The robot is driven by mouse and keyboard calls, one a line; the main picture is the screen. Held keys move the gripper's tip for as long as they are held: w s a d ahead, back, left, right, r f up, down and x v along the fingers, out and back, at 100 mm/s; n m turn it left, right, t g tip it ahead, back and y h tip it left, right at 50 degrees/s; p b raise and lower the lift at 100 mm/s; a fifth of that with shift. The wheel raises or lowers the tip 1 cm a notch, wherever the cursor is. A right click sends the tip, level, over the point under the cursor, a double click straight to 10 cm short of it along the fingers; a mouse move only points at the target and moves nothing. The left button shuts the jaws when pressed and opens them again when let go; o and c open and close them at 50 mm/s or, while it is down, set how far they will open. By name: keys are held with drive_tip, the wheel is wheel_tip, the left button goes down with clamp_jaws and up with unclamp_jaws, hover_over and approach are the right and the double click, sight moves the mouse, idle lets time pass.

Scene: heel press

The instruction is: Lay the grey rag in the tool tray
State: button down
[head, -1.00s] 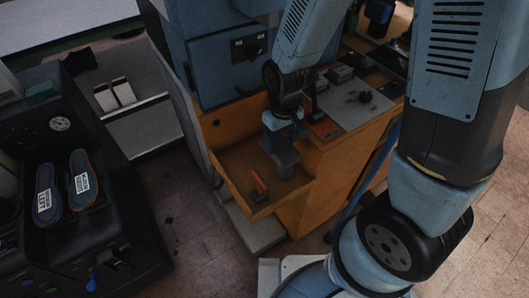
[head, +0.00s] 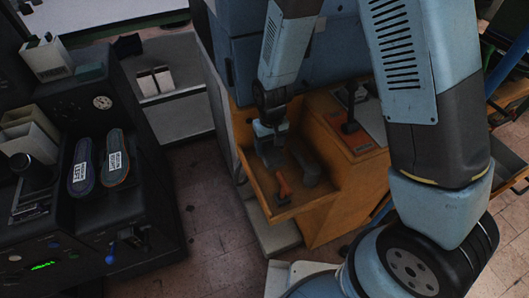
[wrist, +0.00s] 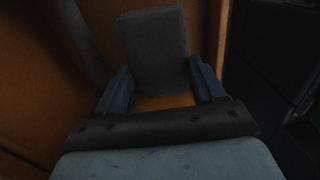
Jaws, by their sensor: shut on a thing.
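The tool tray (head: 262,198) is an open orange-brown tray on the front of the blue and orange machine. My gripper (head: 268,142) is over the back left part of the tray. In the wrist view my gripper (wrist: 165,92) is shut on the grey rag (wrist: 153,42), a flat dark grey piece that stands out beyond the fingers. Orange surface shows behind and beside it. In the head view the rag is small and dark under the gripper; I cannot tell whether it touches the tray floor.
A red-handled tool (head: 283,188) lies in the tray near its front. A dark grey shape shows right of my gripper; I cannot tell what it is. Two insoles (head: 100,163) lie on the black machine (head: 55,215) at left. The tray's raised walls surround its floor.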

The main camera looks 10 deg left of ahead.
sight(265, 152)
drive_tip(key=shift+w+a+f, duration=0.15)
drive_tip(key=shift+a+f, duration=0.25)
drive_tip(key=shift+f, duration=0.2)
drive_tip(key=shift+w+a+f, duration=0.15)
drive_tip(key=shift+a+f, duration=0.2)
drive_tip(key=shift+f, duration=1.5)
drive_tip(key=shift+f, duration=0.1)
drive_tip(key=shift+c, duration=0.6)
unclamp_jaws()
wheel_tip(265, 152, up, 12)
drive_tip(key=shift+d+r, duration=0.1)
drive_tip(key=shift+r, duration=0.05)
